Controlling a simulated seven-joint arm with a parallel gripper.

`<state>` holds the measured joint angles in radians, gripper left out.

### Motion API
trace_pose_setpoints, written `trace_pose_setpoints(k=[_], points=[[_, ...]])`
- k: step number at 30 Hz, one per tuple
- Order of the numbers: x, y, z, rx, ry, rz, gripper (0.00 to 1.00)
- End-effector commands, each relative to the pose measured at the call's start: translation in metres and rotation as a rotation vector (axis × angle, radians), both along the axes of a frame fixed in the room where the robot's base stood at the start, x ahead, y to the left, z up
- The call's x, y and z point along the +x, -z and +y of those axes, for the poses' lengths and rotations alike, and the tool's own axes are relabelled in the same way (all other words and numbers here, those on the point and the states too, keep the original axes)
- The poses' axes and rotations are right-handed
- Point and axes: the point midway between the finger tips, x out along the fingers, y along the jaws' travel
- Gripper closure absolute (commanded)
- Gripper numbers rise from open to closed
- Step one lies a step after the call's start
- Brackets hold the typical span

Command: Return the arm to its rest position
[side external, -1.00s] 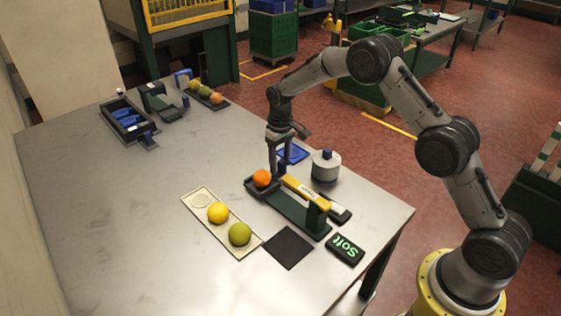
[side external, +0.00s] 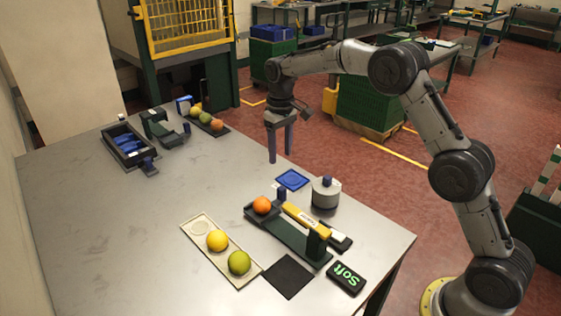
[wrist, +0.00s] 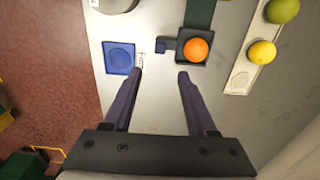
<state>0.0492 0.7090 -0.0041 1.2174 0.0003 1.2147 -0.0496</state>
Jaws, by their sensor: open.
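My gripper (side external: 280,158) hangs in the air above the back edge of the table (side external: 110,240), its fingers pointing down. It is open and empty, with a clear gap between its fingers in the wrist view (wrist: 159,73). An orange (side external: 262,205) rests at the far end of a dark green device (side external: 290,236) with a yellow bar, below my gripper and apart from it. The orange also shows in the wrist view (wrist: 196,49), ahead of the right finger.
A pale tray (side external: 210,250) holds a yellow and a green fruit. A blue square dish (side external: 292,180), a grey round pot (side external: 325,193), a black pad (side external: 288,277) and a "Soft" sign (side external: 346,278) are nearby. A black bin (side external: 128,147) and fruit tray (side external: 224,131) stand farther back.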

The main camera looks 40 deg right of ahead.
Motion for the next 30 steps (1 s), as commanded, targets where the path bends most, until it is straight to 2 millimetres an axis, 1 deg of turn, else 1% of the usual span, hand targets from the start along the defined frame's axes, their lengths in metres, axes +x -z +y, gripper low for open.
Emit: trace_pose_setpoints(k=[3,11,14,17,18,20,21,23,24,26,27,29,30], points=[[0.0,-0.004,0.0,0.0,0.0,-0.001,0.43],[0.0,-0.004,0.0,0.0,-0.001,0.0,0.43],[0.001,-0.016,0.001,-0.001,-0.002,-0.022,0.43],[-0.001,-0.05,0.003,-0.004,-0.005,-0.083,0.43],[-0.006,-0.067,0.004,-0.005,-0.007,-0.108,0.43],[-0.018,-0.093,0.006,-0.006,-0.009,-0.142,0.43],[-0.028,-0.109,0.007,-0.007,-0.011,-0.164,0.43],[-0.046,-0.132,0.009,-0.008,-0.014,-0.197,0.43],[-0.058,-0.145,0.011,-0.009,-0.015,-0.216,0.43],[-0.078,-0.162,0.013,-0.01,-0.017,-0.245,0.43],[-0.092,-0.172,0.014,-0.01,-0.018,-0.264,0.43],[-0.113,-0.185,0.016,-0.01,-0.02,-0.292,0.43],[-0.128,-0.193,0.017,-0.011,-0.021,-0.309,0.43]])
